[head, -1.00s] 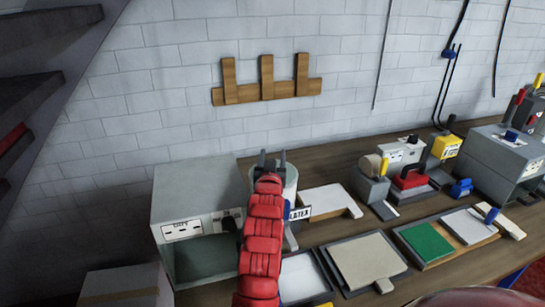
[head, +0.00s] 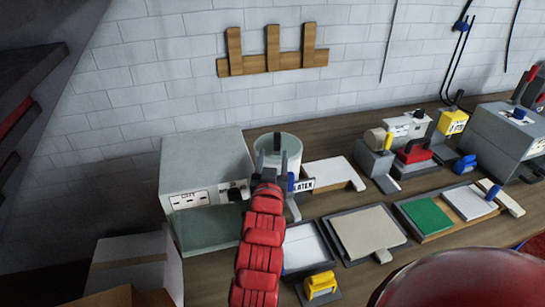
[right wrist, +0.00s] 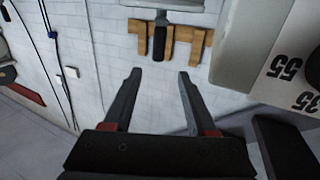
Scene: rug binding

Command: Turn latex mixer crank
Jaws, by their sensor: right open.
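The latex mixer is a grey cylindrical pot (head: 290,146) with a LATEX label (head: 303,185), on the bench beside the grey box. A dark upright handle (head: 277,142), which looks like the crank grip, shows at the pot's top. In the right wrist view, which is upside down, a black grip (right wrist: 159,42) on a grey bar lies beyond the fingertips. My right gripper (head: 270,160) is in front of the pot and hides part of it. Its two fingers (right wrist: 160,75) are apart with nothing between them. My left gripper is not in view.
A grey box (head: 205,165) with a dial stands close left of the pot. A white board (head: 330,172), a beige panel (head: 368,232) and a yellow-handled tool (head: 320,285) lie to the right. A wooden peg rack (head: 272,64) hangs on the wall.

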